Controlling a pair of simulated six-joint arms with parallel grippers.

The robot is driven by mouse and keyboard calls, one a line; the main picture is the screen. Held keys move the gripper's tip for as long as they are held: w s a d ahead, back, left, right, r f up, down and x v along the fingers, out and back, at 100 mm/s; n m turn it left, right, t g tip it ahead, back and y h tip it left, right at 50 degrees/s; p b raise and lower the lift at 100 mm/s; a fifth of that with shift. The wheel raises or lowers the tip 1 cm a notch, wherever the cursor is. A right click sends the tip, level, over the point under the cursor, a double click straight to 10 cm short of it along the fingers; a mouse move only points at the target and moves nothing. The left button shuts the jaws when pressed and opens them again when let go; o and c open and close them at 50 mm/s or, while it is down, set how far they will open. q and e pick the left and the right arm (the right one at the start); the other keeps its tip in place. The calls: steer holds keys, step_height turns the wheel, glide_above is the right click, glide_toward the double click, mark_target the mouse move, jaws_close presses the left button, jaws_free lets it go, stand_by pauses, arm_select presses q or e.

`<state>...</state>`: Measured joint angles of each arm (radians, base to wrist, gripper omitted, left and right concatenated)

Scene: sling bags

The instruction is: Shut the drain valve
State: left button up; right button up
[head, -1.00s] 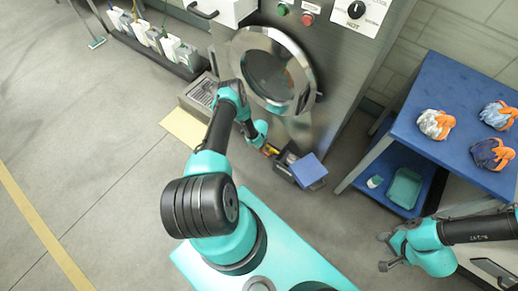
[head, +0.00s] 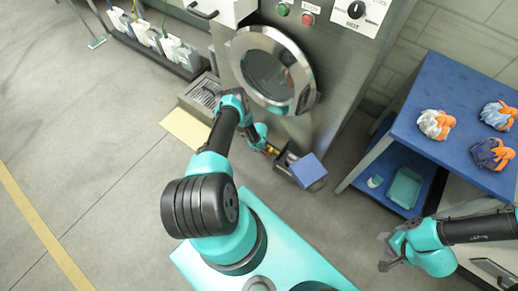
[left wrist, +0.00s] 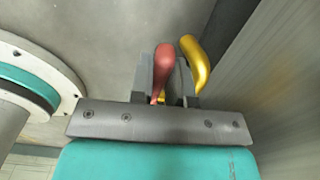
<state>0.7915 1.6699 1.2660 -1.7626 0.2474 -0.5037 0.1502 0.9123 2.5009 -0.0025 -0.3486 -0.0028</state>
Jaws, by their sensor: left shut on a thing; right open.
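A red handle (left wrist: 163,68) stands between the two fingers of my left gripper (left wrist: 164,78) in the left wrist view, and the fingers are shut on it. A yellow curved handle (left wrist: 197,64) is close on the right, outside the grip. Which of them belongs to the drain valve I cannot tell, and the valve body is hidden. In the head view a small yellow part (head: 271,150) shows low at the machine's front, at the tip of my left arm; the fingers there are too small to make out. My right gripper (head: 384,252) is open and empty over the floor.
The steel machine with its round door (head: 272,70) stands above the left gripper. A box with a blue lid (head: 308,170) is just right of it. A blue table (head: 455,95) bears several bundles at the right. A floor grate (head: 205,93) lies left.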

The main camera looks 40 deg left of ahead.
mark_target(262, 151)
arm_select(q)
jaws_close()
steer(key=shift+d+r+y, duration=0.1)
steer(key=shift+r+y, duration=0.15)
steer(key=shift+y, duration=0.15)
steer(key=shift+d+r+y, duration=0.25)
steer(key=shift+r+y, duration=0.15)
steer(key=shift+y, duration=0.4)
steer(key=shift+w+d+r+g+y, duration=0.15)
steer(key=shift+d+r+y, duration=0.35)
steer(key=shift+y, duration=0.65)
steer(key=shift+d+r+g+y, duration=0.25)
steer(key=shift+d+r+y, duration=0.2)
steer(key=shift+y, duration=0.7)
steer(key=o, duration=0.7)
jaws_free()
steer(key=shift+c, duration=0.2)
